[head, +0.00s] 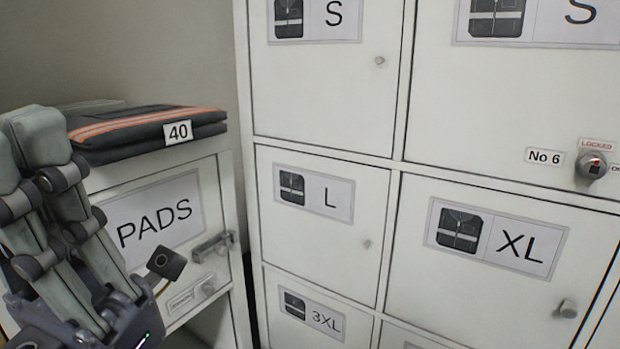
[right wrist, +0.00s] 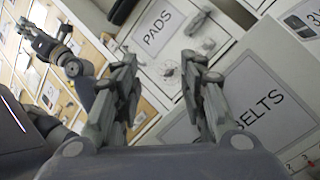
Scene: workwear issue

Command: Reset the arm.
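My left gripper (head: 22,150) is at the left edge of the head view, its fingers pointing up in front of the PADS cabinet. The fingers overlap from this side, so I cannot tell how far apart they are, and I see nothing held. In the right wrist view my left gripper (right wrist: 45,38) also shows small at the upper left. My right gripper (right wrist: 158,75) is open and empty in the right wrist view, with a wide gap between its fingers. It is outside the head view.
The PADS cabinet (head: 205,215) bears a folded dark garment (head: 110,140) with orange stripes and a 40 label. White lockers (head: 330,105) stand to its right; No 6 has a LOCKED sign. A BELTS label (right wrist: 256,110) shows behind my right gripper. Wooden shelving (right wrist: 85,50) is at the left.

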